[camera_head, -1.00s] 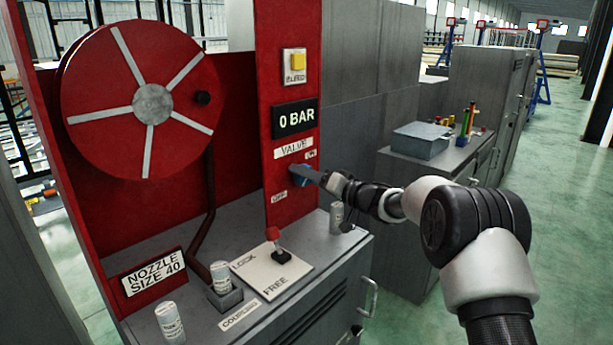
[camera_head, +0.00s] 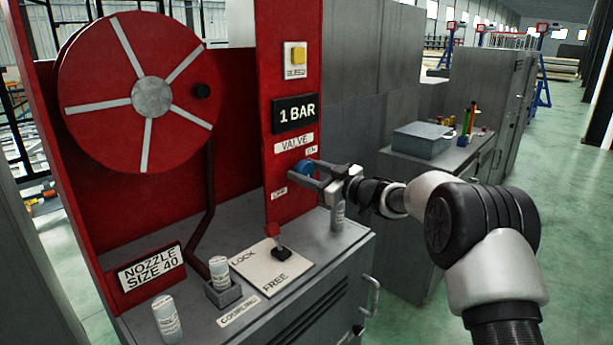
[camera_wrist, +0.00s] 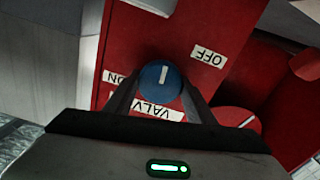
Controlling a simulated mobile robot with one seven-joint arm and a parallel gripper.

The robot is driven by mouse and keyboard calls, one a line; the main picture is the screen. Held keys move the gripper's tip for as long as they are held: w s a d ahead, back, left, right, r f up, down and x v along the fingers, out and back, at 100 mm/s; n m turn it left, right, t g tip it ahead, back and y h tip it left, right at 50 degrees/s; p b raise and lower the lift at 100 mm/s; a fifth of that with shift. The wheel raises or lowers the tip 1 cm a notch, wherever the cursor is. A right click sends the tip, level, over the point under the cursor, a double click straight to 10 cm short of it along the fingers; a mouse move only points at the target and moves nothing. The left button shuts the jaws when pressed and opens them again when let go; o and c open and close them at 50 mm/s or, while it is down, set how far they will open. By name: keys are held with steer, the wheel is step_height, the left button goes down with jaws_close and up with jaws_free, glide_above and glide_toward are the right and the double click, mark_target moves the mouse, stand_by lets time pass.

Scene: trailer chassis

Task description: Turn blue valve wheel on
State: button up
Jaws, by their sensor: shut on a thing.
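The blue valve wheel (camera_head: 304,167) is on the red panel (camera_head: 285,65), between a small "ON" label at its upper right and an "OFF" label (camera_head: 279,193) at its lower left. My gripper (camera_head: 303,172) is shut on the wheel, a finger on either side. In the wrist view, the wheel (camera_wrist: 160,83) shows its round blue face with a white line, between the two dark fingers of my gripper (camera_wrist: 161,92). The "OFF" label (camera_wrist: 209,55) appears upside down there. The black display (camera_head: 296,114) above the wheel reads "1 BAR".
A red hose reel (camera_head: 105,130) stands at the left. Below are a red-knobbed lever (camera_head: 275,238) on a LOCK/FREE plate and several white canisters, one (camera_head: 338,216) close under my gripper. A yellow bleed button (camera_head: 297,54) is above the display. Open floor lies at the right.

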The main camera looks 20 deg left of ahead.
steer(key=n+b, duration=0.1)
steer(key=n, duration=0.1)
steer(key=n+b, duration=0.1)
steer(key=n, duration=0.1)
steer(key=n+b, duration=0.1)
steer(key=n, duration=0.1)
steer(key=shift+s+f+n+b, duration=0.1)
steer(key=shift+f+n+b, duration=0.2)
steer(key=shift+b, duration=0.05)
steer(key=n+b, duration=0.2)
steer(key=n, duration=0.1)
steer(key=shift+n, duration=0.3)
steer(key=n+b, duration=0.3)
steer(key=shift+f+n, duration=0.15)
steer(key=shift+n, duration=0.15)
steer(key=n+b, duration=0.1)
steer(key=n, duration=0.2)
steer(key=shift+b, duration=0.35)
steer(key=shift+n, duration=1.9)
steer(key=o, duration=1)
steer(key=shift+o, duration=0.2)
